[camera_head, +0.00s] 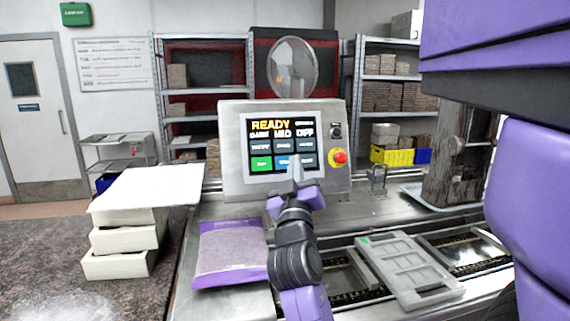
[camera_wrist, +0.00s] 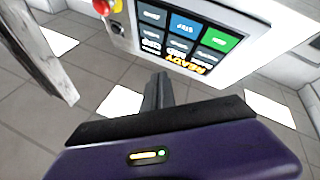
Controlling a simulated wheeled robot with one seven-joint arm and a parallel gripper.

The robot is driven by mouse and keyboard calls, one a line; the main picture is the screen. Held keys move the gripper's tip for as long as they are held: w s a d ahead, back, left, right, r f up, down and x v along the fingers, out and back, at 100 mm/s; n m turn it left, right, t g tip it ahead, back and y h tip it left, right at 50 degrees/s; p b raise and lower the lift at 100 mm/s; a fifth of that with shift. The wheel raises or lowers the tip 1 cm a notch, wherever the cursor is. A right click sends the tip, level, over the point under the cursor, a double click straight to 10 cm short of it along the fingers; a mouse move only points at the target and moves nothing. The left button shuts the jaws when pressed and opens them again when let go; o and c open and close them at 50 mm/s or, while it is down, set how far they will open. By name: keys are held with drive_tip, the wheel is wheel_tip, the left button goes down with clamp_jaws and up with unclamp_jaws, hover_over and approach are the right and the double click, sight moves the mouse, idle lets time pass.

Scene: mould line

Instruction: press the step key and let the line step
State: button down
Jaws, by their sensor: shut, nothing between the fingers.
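The control panel (camera_head: 230,150) stands at the back of the line, its screen reading READY in yellow above rows of keys. The blue step key (camera_head: 283,162) is in the bottom row, beside a green key (camera_head: 261,163), and is partly hidden by my gripper. My gripper (camera_head: 295,172) is shut and empty, in front of the screen's lower part. In the wrist view the panel is upside down, with the step key (camera_wrist: 184,27) above my shut fingertips (camera_wrist: 159,78). The fingertips seem apart from the screen there.
A red stop button (camera_head: 339,157) sits on the panel's right side. A purple bag (camera_head: 232,252) lies left of my arm. A grey mould tray (camera_head: 408,268) rests on the line at right. White boxes (camera_head: 125,238) are stacked at left. A dark weathered block (camera_head: 458,160) stands at right.

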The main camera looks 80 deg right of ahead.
drive_tip(key=w+d+f+b, duration=0.2)
drive_tip(key=w+d, duration=0.1)
drive_tip(key=d, duration=0.4)
drive_tip(key=shift+w+f+b, duration=0.3)
drive_tip(key=shift+f+b, duration=0.05)
idle(1.9)
drive_tip(key=shift+w+d+f+b, duration=0.15)
drive_tip(key=shift+w+d+b, duration=0.05)
drive_tip(key=shift+d+b, duration=0.1)
drive_tip(key=shift+w+d+f, duration=0.1)
drive_tip(key=shift+w+d, duration=0.05)
drive_tip(key=shift+d, duration=0.1)
idle(0.8)
drive_tip(key=shift+a, duration=0.1)
drive_tip(key=shift+s+a+r, duration=0.2)
drive_tip(key=shift+s+a, duration=0.15)
drive_tip(key=shift+a, duration=0.15)
drive_tip(key=shift+s+a+r+p, duration=0.25)
drive_tip(key=shift+s+a+r, duration=0.1)
drive_tip(key=shift+a, duration=0.35)
drive_tip(key=shift+s+a+r+p, duration=0.2)
drive_tip(key=shift+s+a, duration=0.2)
drive_tip(key=shift+a, duration=0.3)
drive_tip(key=shift+s+a+r+p, duration=0.25)
drive_tip(key=shift+s+a+r, duration=0.1)
drive_tip(key=shift+a, duration=0.35)
